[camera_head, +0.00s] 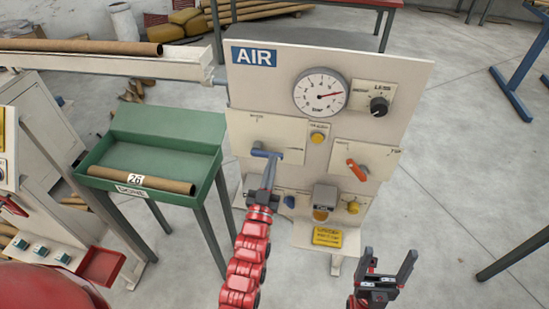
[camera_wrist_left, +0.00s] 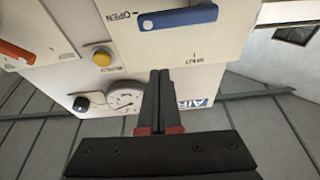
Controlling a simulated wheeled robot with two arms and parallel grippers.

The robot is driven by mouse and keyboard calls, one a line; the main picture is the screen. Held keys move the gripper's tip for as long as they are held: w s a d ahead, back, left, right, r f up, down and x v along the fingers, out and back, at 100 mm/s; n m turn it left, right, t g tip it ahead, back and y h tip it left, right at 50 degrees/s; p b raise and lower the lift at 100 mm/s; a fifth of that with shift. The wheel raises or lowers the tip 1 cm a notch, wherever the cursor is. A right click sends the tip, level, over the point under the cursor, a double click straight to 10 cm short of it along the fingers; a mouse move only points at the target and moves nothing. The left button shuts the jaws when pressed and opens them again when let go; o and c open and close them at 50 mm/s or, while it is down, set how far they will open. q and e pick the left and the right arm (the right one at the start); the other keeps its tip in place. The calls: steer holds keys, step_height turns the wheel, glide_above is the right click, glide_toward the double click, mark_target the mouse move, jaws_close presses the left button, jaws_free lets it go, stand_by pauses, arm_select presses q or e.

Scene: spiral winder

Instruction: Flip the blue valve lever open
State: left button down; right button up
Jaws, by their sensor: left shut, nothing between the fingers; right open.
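The blue valve lever (camera_head: 266,153) is on the left of the AIR panel and lies roughly level across its cream plate. In the left wrist view the blue lever (camera_wrist_left: 178,17) is at the top, near printed OPEN lettering. My left gripper (camera_head: 271,165) is shut and empty, its tips just below and in front of the lever in the head view. In the left wrist view the closed fingertips (camera_wrist_left: 160,72) stand apart from the lever in the picture; contact cannot be told. My right gripper (camera_head: 392,262) is open and empty at the lower right, away from the panel.
The AIR panel (camera_head: 245,83) also carries a pressure gauge (camera_head: 320,92), a black knob (camera_head: 379,105), an orange lever (camera_head: 357,170) and a yellow button (camera_head: 318,138). A green tray (camera_head: 160,120) with a brown tube (camera_head: 145,182) stands left.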

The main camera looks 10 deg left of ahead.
arm_select(q)
steer(key=v, duration=0.5)
steer(key=shift+w+f+b, duration=0.1)
steer(key=shift+b, duration=0.3)
